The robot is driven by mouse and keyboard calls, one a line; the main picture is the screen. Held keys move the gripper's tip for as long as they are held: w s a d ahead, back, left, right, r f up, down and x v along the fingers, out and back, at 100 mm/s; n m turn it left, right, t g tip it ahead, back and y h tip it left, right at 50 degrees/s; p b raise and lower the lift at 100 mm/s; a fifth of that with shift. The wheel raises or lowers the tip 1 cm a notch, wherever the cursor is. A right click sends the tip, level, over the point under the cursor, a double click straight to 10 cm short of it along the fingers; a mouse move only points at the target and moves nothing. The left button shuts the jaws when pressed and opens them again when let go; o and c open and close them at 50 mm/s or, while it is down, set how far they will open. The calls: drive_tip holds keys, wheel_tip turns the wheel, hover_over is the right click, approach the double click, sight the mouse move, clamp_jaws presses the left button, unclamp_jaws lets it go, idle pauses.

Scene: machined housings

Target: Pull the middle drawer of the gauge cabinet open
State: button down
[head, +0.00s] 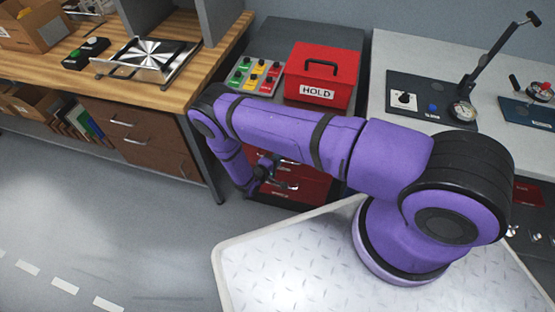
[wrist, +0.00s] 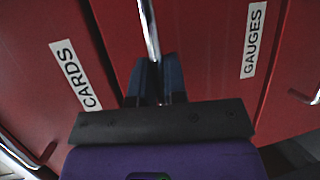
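The red gauge cabinet (head: 310,187) stands under a grey top, partly hidden behind my purple arm in the head view. In the wrist view its drawer fronts look turned sideways. The middle drawer (wrist: 215,75) carries the label GAUGES (wrist: 253,40) and a silver bar handle (wrist: 149,28). My gripper (wrist: 155,72) is at this handle, its dark fingers close together with the bar's lower end between them. It looks shut on the handle. In the head view my gripper (head: 270,180) is in front of the cabinet. I see no clear sign that the drawer stands out from its neighbours.
A drawer labelled CARDS (wrist: 75,75) adjoins on the left in the wrist view; another handle (wrist: 305,97) shows at right. A red HOLD box (head: 318,80) and a tray of coloured pieces (head: 255,76) sit on top. A wooden bench (head: 180,95) stands left; open floor lies in front.

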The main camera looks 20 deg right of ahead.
drive_tip(key=s+a, duration=0.8)
drive_tip(key=s, duration=0.3)
drive_tip(key=s+a, duration=0.9)
drive_tip(key=s, duration=0.3)
drive_tip(key=shift+s, duration=0.2)
drive_tip(key=shift+a, duration=0.1)
drive_tip(key=c, duration=1.2)
unclamp_jaws()
drive_tip(key=v, duration=0.7)
drive_tip(key=shift+s+a, duration=0.1)
drive_tip(key=shift+a, duration=0.05)
drive_tip(key=shift+r, duration=0.1)
